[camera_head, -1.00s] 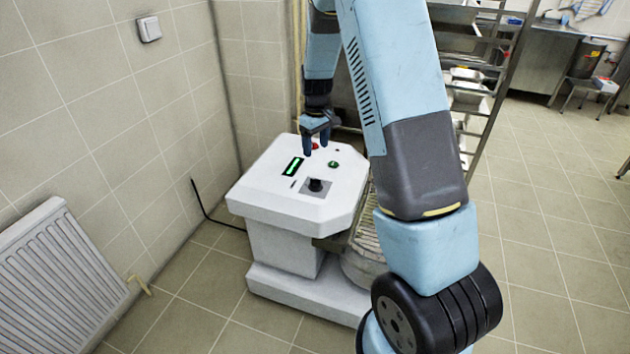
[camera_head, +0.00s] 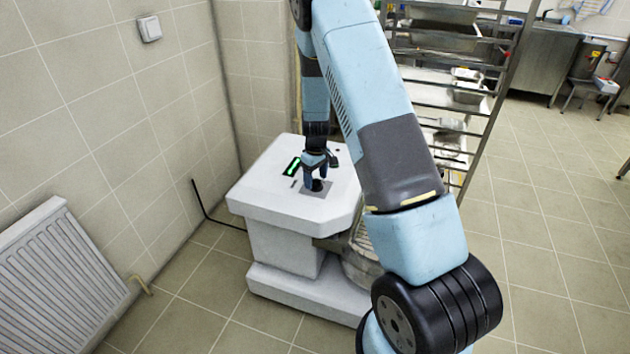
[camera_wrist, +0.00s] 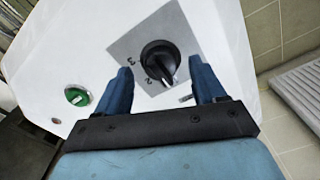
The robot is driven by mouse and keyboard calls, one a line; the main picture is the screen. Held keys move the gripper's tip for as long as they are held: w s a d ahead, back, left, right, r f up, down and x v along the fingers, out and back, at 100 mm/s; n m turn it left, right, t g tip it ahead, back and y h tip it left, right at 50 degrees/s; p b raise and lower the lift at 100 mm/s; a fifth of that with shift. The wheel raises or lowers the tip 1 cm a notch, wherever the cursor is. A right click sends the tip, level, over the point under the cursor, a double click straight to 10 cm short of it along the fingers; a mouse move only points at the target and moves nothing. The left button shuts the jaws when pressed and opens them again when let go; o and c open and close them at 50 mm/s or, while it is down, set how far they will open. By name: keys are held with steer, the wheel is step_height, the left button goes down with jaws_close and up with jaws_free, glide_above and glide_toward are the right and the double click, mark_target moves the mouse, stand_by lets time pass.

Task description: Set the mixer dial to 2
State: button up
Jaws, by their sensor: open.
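The mixer (camera_head: 265,200) is a white machine with a flat top panel. Its black dial (camera_wrist: 159,61) sits on a grey plate (camera_wrist: 128,47) in the wrist view, with the numbers 3 and 2 visible beside it. The dial's pointer mark is towards the gripper side; which number it is set to I cannot tell. My gripper (camera_wrist: 162,88) is open, its two blue fingers on either side of the dial's near part, with gaps to it. In the head view my gripper (camera_head: 317,176) is over the dial (camera_head: 317,185), partly hiding it.
A green knob (camera_wrist: 76,96) is on the panel, left in the wrist view. A tiled wall and radiator (camera_head: 58,268) stand left. A metal rack (camera_head: 450,105) stands behind my arm.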

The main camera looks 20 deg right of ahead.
steer(key=shift+f, duration=0.7)
steer(key=c, duration=1.1)
